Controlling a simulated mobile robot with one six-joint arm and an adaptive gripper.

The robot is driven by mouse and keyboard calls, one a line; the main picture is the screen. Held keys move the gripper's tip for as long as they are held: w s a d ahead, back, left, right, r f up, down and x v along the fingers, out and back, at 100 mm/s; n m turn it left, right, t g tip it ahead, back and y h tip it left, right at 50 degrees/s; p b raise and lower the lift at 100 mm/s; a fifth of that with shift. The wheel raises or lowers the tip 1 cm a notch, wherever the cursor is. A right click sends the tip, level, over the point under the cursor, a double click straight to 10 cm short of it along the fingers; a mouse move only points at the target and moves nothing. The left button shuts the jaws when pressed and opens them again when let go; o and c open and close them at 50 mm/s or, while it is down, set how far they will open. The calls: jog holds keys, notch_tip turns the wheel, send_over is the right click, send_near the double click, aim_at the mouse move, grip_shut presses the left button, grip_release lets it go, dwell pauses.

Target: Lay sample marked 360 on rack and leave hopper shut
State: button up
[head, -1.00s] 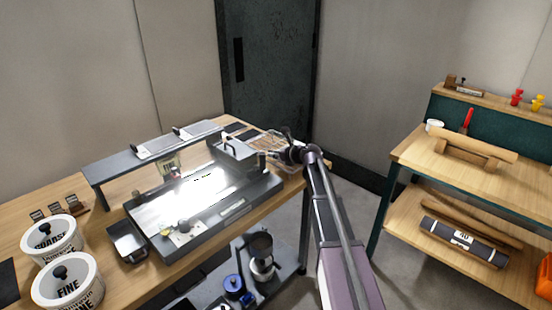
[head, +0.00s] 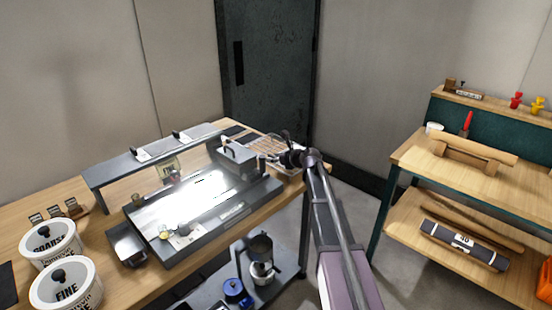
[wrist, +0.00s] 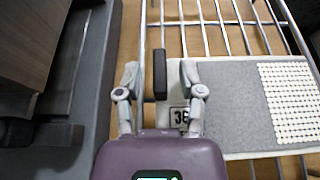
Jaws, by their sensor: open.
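In the wrist view a flat grey sample (wrist: 232,105) with a pale dotted patch lies on the wire rack (wrist: 220,38). Its label shows "36"; the rest is hidden behind my right finger. My gripper (wrist: 159,72) is open over the sample's left end. An upright-looking black bar (wrist: 160,78) stands between the fingers, apart from both. In the head view my gripper (head: 270,152) is over the rack (head: 284,148) at the table's far right end. The grey box with a handle (head: 233,160), seemingly the hopper, looks closed; its lid is small here.
A bright-topped machine bed (head: 200,200) fills the table's middle, with a raised grey shelf (head: 120,170) behind. COARSE (head: 50,243) and FINE (head: 66,285) tubs stand at left. A dark box edge (wrist: 30,45) is close left of my gripper. A shelved bench (head: 480,160) stands right.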

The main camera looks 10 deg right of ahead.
jog(key=shift+r, duration=0.1)
jog(key=shift+r, duration=0.15)
jog(key=p+v, duration=0.4)
jog(key=v, duration=0.8)
jog(key=shift+p, duration=0.4)
jog(key=s+a+f+n+g, duration=0.1)
jog(key=s+n, duration=0.1)
jog(key=s+a+f+n, duration=0.1)
jog(key=a+n, duration=0.1)
jog(key=s+a+f+n+g, duration=0.1)
jog(key=s+n, duration=0.1)
jog(key=shift+s+a+f+g+h, duration=0.15)
jog(key=shift+s+f+g+h, duration=0.05)
jog(key=shift+s+g+h, duration=0.1)
jog(key=s+a+f+n+g+h, duration=0.1)
jog(key=s+f+n+g+h, duration=0.2)
jog(key=s+n, duration=0.8)
jog(key=s+a+f+n+g+h, duration=0.1)
jog(key=s+f+n+g+h, duration=0.3)
jog(key=s+n, duration=0.7)
jog(key=s+f+g, duration=0.1)
jog(key=s, duration=0.1)
jog(key=shift+s+n, duration=0.35)
jog(key=shift+n, duration=0.05)
